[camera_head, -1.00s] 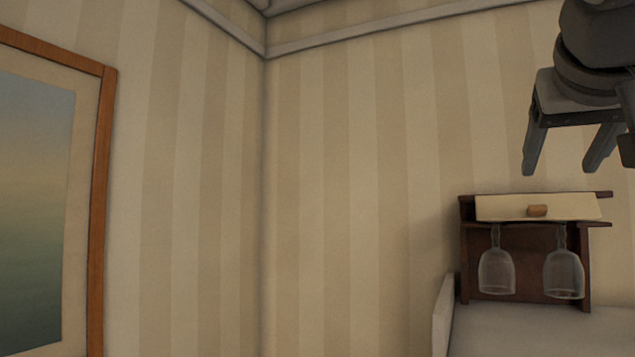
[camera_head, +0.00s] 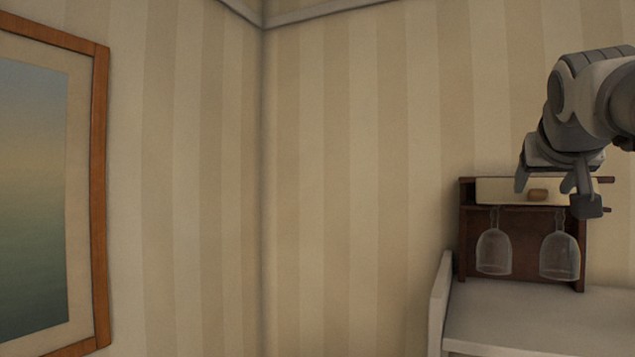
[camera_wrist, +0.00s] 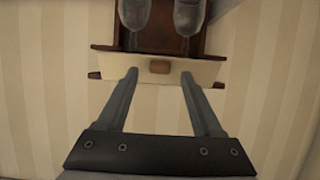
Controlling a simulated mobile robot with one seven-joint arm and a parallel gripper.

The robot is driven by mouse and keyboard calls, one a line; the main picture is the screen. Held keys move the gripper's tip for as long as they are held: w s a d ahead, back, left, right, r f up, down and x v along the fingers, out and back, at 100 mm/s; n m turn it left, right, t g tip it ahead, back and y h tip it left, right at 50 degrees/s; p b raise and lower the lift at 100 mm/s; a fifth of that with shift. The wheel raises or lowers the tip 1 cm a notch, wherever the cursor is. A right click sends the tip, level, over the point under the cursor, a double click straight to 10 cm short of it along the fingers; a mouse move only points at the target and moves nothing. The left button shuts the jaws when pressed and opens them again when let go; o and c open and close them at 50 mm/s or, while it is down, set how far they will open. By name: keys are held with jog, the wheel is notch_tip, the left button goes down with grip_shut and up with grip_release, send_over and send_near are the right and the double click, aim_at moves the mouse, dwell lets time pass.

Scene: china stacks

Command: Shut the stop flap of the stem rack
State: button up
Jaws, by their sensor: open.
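The stem rack (camera_head: 466,235) is a dark brown wooden frame at the right in the head view, standing on a pale surface. Its cream stop flap (camera_head: 497,190) spans the upper front and bears a small wooden knob (camera_head: 538,195). My gripper (camera_head: 546,190) is open in front of the flap, with fingers overlapping it in this view. In the wrist view the flap (camera_wrist: 205,72) appears beyond my open fingertips (camera_wrist: 159,75), with the knob (camera_wrist: 159,67) between them. No contact is clear. Two stemmed glasses (camera_head: 494,252) (camera_head: 560,256) hang upside down below the flap.
A pale cabinet top (camera_head: 540,312) lies under the rack, with a raised side panel (camera_head: 439,300) at its left. Striped wall (camera_head: 340,180) stands behind. A framed picture (camera_head: 100,200) hangs at the far left. The space left of the rack is free.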

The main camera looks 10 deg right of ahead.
aim_at(536, 188)
jog(key=shift+x, duration=1.15)
grip_shut()
